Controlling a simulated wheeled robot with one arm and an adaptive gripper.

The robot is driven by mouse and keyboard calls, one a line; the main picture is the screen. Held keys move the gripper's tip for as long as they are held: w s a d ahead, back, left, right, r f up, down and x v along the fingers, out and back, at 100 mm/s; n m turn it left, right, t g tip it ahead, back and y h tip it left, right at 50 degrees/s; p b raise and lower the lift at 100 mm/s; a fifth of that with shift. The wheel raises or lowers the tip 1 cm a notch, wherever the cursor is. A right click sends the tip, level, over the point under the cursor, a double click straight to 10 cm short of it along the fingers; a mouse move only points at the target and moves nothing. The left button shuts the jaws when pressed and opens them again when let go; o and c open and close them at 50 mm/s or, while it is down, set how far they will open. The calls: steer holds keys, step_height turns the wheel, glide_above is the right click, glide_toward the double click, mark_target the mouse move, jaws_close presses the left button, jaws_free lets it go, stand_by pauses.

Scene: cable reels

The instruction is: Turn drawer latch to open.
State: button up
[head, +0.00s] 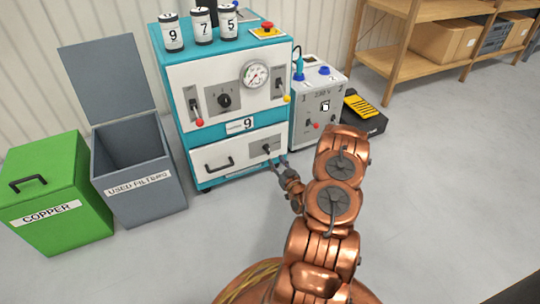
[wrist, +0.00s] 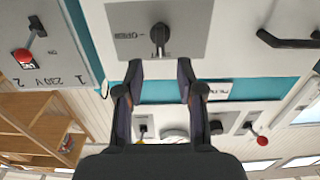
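The drawer latch (head: 267,149) is a dark knob on a grey plate, on the right of the white drawer front (head: 237,161) low on the teal cabinet. In the wrist view, which is upside down, the latch (wrist: 160,38) sits centred on its plate, its lever pointing down the picture. My gripper (head: 275,163) is just in front of the drawer. In the wrist view my gripper (wrist: 160,70) is open, with nothing between its fingers, and the latch shows just beyond the fingertips. I see no contact. The dark drawer handle (head: 219,165) is to the left; the drawer looks closed.
A grey machine (head: 318,112) stands close on the right. An open grey bin (head: 139,190) and a green bin (head: 60,195) stand left. The floor in front is clear.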

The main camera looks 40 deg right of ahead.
mark_target(269, 151)
steer(key=shift+b+x, duration=1.35)
steer(key=shift+x, duration=2)
jaws_close()
